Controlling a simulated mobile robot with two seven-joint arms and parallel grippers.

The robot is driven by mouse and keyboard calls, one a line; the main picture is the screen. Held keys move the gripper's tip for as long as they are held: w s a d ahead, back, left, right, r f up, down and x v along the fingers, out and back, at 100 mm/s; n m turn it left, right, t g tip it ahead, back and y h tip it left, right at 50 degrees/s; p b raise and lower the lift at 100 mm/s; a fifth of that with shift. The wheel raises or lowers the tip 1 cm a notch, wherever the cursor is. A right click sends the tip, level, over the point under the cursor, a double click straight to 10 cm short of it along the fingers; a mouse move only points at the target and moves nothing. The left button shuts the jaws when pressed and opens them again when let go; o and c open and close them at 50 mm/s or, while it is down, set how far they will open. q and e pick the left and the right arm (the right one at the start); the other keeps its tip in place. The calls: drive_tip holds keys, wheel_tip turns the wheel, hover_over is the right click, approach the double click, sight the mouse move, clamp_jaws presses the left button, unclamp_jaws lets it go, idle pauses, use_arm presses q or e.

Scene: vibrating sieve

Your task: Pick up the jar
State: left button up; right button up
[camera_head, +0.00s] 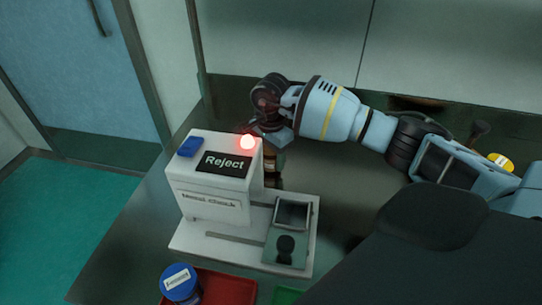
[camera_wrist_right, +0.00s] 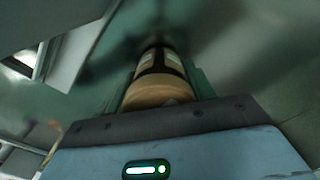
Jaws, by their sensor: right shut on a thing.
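A jar with tan contents and a dark band (camera_wrist_right: 158,88) lies between the fingers of my right gripper in the right wrist view. My right gripper (camera_wrist_right: 160,85) is shut on it. In the head view my right arm reaches in from the right, and the gripper (camera_head: 268,143) is just behind the reject machine, mostly hidden by the arm and the machine. A small brown part of the jar (camera_head: 270,158) seems to show below it. I cannot tell whether the jar touches the table. My left gripper is not in view.
The white reject machine (camera_head: 212,192) with a lit red lamp (camera_head: 247,142) stands close to the gripper. A blue-lidded jar (camera_head: 180,283) stands on a red tray (camera_head: 225,290) in front. A yellow-topped thing (camera_head: 501,162) is at the far right, beyond my arm.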

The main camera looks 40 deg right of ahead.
wheel_tip(320, 180, up, 10)
drive_tip(key=shift+f, duration=0.15)
drive_tip(key=shift+f, duration=0.1)
